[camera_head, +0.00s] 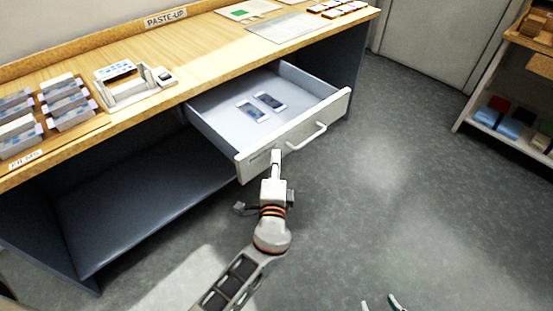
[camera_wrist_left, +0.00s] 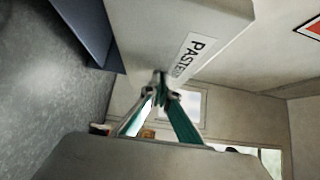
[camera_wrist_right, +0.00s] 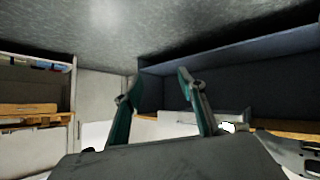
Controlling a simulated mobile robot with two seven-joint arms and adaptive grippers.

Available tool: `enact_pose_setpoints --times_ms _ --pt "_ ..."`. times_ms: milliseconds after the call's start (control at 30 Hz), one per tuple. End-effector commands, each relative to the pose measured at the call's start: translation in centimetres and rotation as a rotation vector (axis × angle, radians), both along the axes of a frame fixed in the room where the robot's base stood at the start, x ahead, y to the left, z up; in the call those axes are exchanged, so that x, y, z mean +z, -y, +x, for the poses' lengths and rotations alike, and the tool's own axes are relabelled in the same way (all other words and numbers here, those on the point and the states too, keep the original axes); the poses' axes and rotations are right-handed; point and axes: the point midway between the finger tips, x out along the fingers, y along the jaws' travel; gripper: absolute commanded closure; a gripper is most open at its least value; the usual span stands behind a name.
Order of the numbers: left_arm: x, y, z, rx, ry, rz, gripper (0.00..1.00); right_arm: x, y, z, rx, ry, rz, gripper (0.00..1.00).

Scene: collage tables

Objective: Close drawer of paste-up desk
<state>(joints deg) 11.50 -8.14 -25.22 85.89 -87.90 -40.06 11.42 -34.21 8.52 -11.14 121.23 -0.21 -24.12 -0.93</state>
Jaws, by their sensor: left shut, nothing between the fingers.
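The drawer (camera_head: 225,117) of the paste-up desk (camera_head: 190,80) stands pulled out, with two phone-like items (camera_head: 252,110) lying inside. Its pale front has a white bar handle (camera_head: 306,136) on the right part. My left gripper (camera_head: 276,156) is shut and empty, with its tips at the left part of the drawer front; in the left wrist view the tips (camera_wrist_left: 162,82) are at the front beside a label reading "PASTE". I cannot tell whether they touch it. My right gripper (camera_wrist_right: 157,85) is open and empty; only its fingertips (camera_head: 384,304) show at the bottom of the head view.
The desktop holds boxes of packets (camera_head: 68,103) at left, a white device (camera_head: 130,84) and a grey mat (camera_head: 290,26). An open shelf (camera_head: 130,205) lies below. A shelf unit (camera_head: 500,118) stands at right. The floor (camera_head: 390,170) between is clear.

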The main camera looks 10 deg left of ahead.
Motion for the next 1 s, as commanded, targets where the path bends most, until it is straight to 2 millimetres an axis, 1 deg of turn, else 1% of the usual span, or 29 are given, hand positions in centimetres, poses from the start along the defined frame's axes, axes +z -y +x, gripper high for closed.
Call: enact_pose_setpoints --times_ms 167,267,500,667,1000 --pt "-0.1 -1.8 1.3 0.002 0.001 0.003 1.00 -0.1 0.0 -0.1 0.000 -0.001 0.001 0.60" --pt "-0.2 -3.5 2.4 0.003 0.001 0.003 1.00 -0.1 -0.1 -0.1 0.001 0.000 0.003 0.60" --pt "-0.3 -8.8 6.2 0.004 -0.001 0.005 1.00 -0.6 -0.4 -0.1 0.006 -0.002 0.007 0.60" --pt "-0.4 -12.4 8.8 0.005 -0.002 0.004 1.00 -0.5 -0.7 0.1 0.013 0.003 0.011 0.60" --pt "-0.5 -20.0 14.3 0.005 -0.004 0.003 1.00 -1.0 -1.1 0.1 0.021 0.000 0.018 0.60"
